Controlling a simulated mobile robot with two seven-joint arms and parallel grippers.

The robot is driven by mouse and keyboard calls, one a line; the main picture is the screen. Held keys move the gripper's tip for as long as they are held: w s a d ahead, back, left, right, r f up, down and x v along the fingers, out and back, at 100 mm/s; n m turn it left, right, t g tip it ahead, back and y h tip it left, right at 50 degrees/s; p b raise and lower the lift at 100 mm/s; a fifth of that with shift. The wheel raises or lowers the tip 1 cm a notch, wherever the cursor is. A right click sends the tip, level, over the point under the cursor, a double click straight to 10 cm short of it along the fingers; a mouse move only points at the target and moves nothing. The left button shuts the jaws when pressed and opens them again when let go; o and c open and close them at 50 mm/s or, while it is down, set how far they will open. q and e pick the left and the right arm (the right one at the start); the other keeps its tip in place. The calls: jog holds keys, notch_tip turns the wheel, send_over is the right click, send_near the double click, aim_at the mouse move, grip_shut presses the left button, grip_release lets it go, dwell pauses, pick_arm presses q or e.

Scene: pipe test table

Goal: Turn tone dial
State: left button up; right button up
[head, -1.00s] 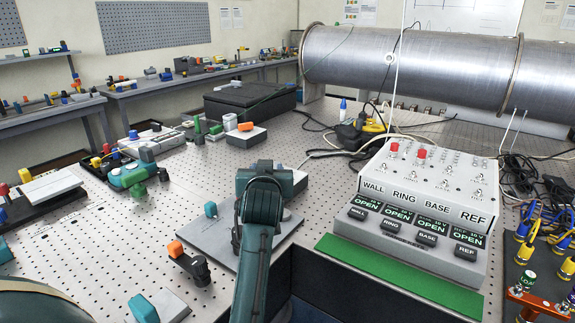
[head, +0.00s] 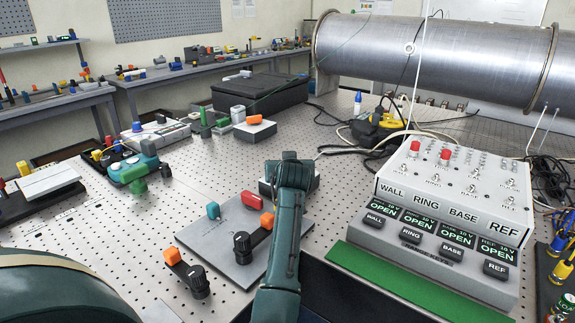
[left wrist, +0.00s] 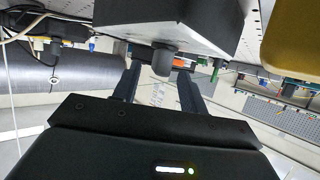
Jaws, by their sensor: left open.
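In the left wrist view my left gripper (left wrist: 158,72) is open. Its two dark fingers lie on either side of a short dark grey round knob (left wrist: 164,60) on a grey box (left wrist: 170,18); I cannot tell whether they touch it. In the head view my left wrist (head: 290,172) stands in front of a small grey box (head: 311,183), and the gripper itself is hidden. I see no label marking the tone dial, so I cannot tell if this knob is it. My right gripper is not in view.
A grey plate (head: 208,236) holds a red handle (head: 251,199), a teal block (head: 213,210) and a black knob (head: 243,246). Another black knob (head: 198,284) is nearer. A switch box (head: 450,215) stands right, before a large metal pipe (head: 430,55).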

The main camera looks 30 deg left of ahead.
pick_arm(q)
jog(key=shift+x, duration=1.4)
grip_shut()
